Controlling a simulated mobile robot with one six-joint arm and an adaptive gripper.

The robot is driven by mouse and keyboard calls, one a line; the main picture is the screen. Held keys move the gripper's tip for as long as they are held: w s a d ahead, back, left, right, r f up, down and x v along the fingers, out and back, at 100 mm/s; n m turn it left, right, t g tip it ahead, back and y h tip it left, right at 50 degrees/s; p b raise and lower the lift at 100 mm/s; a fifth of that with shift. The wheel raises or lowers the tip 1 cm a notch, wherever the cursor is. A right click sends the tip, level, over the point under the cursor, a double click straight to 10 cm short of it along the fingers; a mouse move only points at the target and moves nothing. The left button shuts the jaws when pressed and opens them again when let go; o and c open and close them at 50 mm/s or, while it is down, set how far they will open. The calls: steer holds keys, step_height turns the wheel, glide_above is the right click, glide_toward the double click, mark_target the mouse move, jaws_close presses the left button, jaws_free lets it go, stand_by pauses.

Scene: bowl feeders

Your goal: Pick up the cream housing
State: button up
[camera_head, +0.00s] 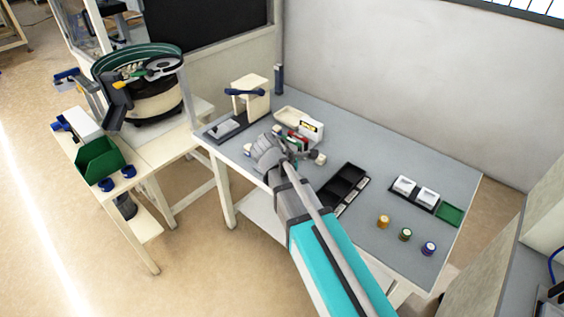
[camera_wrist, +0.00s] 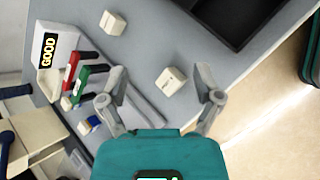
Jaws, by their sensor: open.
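A small cream block-shaped housing (camera_wrist: 171,82) lies on the grey table, between and a little beyond the fingertips of my gripper (camera_wrist: 160,98) in the wrist view. The fingers are spread wide and hold nothing. A second similar cream block (camera_wrist: 112,22) lies further off, towards the black tray; it also shows in the head view (camera_head: 320,158) just right of my gripper (camera_head: 284,152). In the head view my gripper and arm hide the nearer block.
A white bin marked GOOD (camera_wrist: 50,62) stands near red and green pieces (camera_wrist: 72,72) by the left finger. A black tray (camera_head: 344,187) lies to the right. Coloured spools (camera_head: 405,234) and white parts (camera_head: 405,186) are further right. A bowl feeder (camera_head: 150,95) stands left.

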steer(key=w+a+n+t+b, duration=0.1)
steer(key=a+n, duration=0.1)
steer(key=a, duration=0.1)
steer(key=w+a+n+t+b, duration=0.1)
steer(key=a+n, duration=0.1)
steer(key=a, duration=0.1)
steer(key=a+f+n+t+h+b, duration=0.1)
steer(key=a+n, duration=0.1)
steer(key=a, duration=0.1)
steer(key=shift+w+a+f, duration=0.1)
steer(key=shift+w, duration=0.3)
steer(key=a+r+n+t+b, duration=0.1)
steer(key=a+n+t+b, duration=0.1)
steer(key=a+n, duration=0.3)
steer(key=a, duration=0.2)
steer(key=shift+w+a+t+h+b, duration=0.2)
steer(key=shift+a+t+h+b, duration=0.1)
steer(key=shift+a+t+b, duration=0.1)
steer(key=b+x, duration=0.3)
steer(key=x, duration=0.4)
steer(key=shift+w+d+f, duration=0.2)
steer(key=shift+d+f, duration=0.05)
steer(key=shift+f, duration=0.05)
steer(key=shift+w+d, duration=0.25)
steer(key=shift+w, duration=0.05)
steer(key=shift+w+f, duration=0.1)
steer(key=shift+b+x, duration=1.1)
steer(key=shift+x, duration=1.45)
steer(key=shift+d, duration=0.15)
